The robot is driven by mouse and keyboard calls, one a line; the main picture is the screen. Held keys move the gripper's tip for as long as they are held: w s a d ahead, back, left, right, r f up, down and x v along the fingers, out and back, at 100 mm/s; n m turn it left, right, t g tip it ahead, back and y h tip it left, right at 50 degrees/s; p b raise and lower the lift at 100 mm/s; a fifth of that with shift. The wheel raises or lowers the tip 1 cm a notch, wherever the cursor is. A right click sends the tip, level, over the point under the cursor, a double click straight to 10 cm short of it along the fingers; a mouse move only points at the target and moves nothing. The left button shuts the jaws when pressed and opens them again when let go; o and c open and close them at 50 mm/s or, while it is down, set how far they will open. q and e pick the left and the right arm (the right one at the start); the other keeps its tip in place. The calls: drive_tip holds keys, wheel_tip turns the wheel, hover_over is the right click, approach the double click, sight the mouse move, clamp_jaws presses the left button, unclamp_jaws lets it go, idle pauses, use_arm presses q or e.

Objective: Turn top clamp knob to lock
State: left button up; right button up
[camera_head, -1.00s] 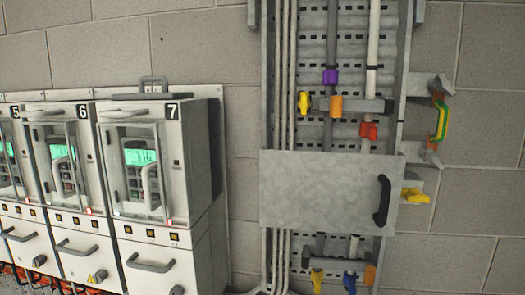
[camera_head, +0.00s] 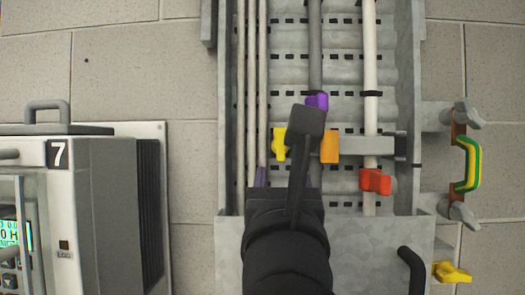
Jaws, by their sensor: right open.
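The top clamp (camera_head: 385,145) is a grey bar across the two vertical pipes in the wall channel. Its yellow knob (camera_head: 279,145) sits at the bar's left end, and an orange block (camera_head: 329,146) sits further right on it. My right gripper (camera_head: 305,122) reaches up from the bottom, open, in front of the clamp between the knob and the orange block. It hides the part of the bar there. One dark finger shows clearly; I cannot tell whether it touches the knob. My left gripper is not in view.
A purple piece (camera_head: 317,101) and a red piece (camera_head: 376,181) sit on the pipes. A metal cover panel (camera_head: 375,255) with a black handle (camera_head: 411,268) is below. A green-yellow handle (camera_head: 468,165) and another yellow knob (camera_head: 451,272) stick out at right. Cabinet 7 (camera_head: 95,200) stands left.

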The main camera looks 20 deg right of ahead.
sight(281, 147)
drive_tip(key=w+r+p, duration=0.1)
drive_tip(key=w+d+r+p, duration=0.1)
drive_tip(key=w+r+p, duration=0.1)
drive_tip(key=shift+d+r, duration=0.1)
drive_tip(key=shift+d, duration=0.2)
drive_tip(key=x, duration=0.2)
drive_tip(key=f+p+x, duration=0.1)
drive_tip(key=x, duration=0.1)
drive_tip(key=shift+w+d+r+p, duration=0.1)
drive_tip(key=shift+w+p, duration=0.2)
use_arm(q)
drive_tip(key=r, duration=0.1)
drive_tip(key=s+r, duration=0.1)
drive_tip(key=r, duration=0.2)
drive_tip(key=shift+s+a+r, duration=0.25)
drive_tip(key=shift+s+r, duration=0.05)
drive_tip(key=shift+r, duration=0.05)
use_arm(e)
drive_tip(key=shift+s, duration=0.15)
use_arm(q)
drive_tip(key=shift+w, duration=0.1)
use_arm(e)
clamp_jaws()
